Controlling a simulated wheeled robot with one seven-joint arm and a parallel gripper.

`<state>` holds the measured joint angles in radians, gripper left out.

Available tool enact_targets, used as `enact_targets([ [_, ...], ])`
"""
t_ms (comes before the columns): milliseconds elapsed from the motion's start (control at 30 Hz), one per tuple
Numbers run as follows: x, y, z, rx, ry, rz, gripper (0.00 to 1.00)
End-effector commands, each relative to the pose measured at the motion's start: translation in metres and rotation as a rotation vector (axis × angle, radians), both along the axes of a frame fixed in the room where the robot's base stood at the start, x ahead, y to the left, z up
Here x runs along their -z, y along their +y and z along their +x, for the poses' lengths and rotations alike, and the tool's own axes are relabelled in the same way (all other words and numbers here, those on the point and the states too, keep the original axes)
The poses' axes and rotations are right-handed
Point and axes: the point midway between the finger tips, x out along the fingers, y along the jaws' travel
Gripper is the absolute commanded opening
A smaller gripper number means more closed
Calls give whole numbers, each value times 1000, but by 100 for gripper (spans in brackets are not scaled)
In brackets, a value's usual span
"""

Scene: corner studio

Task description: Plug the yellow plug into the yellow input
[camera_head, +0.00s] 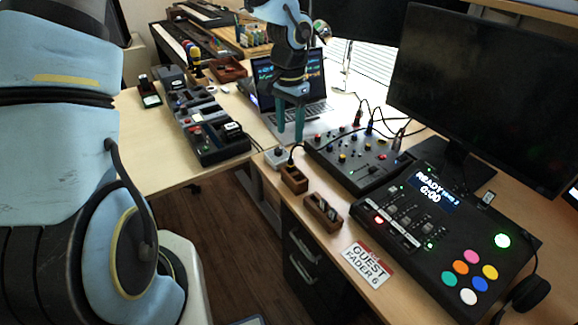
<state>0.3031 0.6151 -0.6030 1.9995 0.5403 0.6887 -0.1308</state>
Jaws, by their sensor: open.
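My gripper (289,137) points down near the desk's left edge, in front of the laptop. Its two teal fingers are apart with nothing seen between them. The dark patch panel (362,158) lies to its right, with several knobs, jacks and plugged cables. A small yellow spot (341,158) shows on the panel; I cannot tell whether it is the yellow input or a knob. I cannot make out a yellow plug for sure.
A small grey box (277,157) sits by the desk edge below my gripper. A wooden holder (323,212), a guest card (366,263) and a black console (440,235) are nearer. The laptop (318,108) and monitor (480,95) stand behind.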

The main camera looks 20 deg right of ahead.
Motion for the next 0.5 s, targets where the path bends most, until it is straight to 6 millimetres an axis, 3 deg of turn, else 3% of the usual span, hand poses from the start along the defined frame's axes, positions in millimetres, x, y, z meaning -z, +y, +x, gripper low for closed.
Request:
enact_targets([
  [267, 1, 0, 0, -1, 0, 1, 58],
  [500, 33, 1, -1, 1, 4, 3, 58],
])
